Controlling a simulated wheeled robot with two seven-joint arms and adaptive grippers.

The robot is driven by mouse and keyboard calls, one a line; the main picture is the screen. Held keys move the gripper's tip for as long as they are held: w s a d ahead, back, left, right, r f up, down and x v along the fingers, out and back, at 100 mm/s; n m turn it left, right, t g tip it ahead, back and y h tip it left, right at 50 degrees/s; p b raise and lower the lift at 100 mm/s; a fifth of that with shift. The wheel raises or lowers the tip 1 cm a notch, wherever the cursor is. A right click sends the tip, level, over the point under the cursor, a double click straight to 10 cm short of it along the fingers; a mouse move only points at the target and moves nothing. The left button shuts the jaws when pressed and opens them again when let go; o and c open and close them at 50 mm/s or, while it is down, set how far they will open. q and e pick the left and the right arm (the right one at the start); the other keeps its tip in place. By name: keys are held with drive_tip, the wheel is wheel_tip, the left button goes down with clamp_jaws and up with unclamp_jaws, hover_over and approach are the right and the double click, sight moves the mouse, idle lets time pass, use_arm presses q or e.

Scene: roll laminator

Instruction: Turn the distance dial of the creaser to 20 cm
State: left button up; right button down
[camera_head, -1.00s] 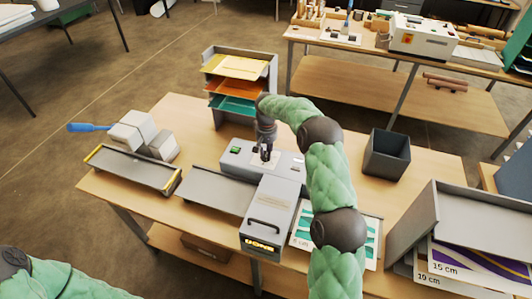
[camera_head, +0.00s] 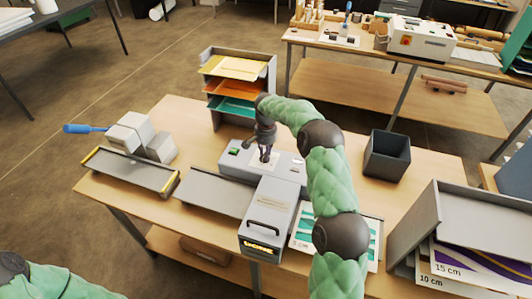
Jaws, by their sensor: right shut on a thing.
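A pale dial plate (camera_head: 256,165) lies on that housing. My right gripper (camera_head: 265,157) points down onto this plate, its fingers shut on the small distance dial, which the fingers mostly hide. The dial's marks are too small to read. My left arm shows only at the bottom left corner; its gripper is out of view.
A dark open bin (camera_head: 387,155) stands right of the creaser. A paper rack (camera_head: 240,85) stands behind it. A grey tray (camera_head: 126,170) and a blue-handled tool (camera_head: 86,129) are at left. A stand with cards marked 10 and 15 cm (camera_head: 465,225) is at right.

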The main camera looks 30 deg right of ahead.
drive_tip(key=shift+s+f, duration=0.1)
drive_tip(key=shift+f, duration=0.1)
drive_tip(key=c, duration=1.1)
unclamp_jaws()
drive_tip(key=shift+r, duration=0.1)
drive_tip(key=shift+r, duration=0.1)
drive_tip(key=shift+r, duration=0.25)
wheel_tip(320, 180, up, 11)
drive_tip(key=shift+r, duration=0.15)
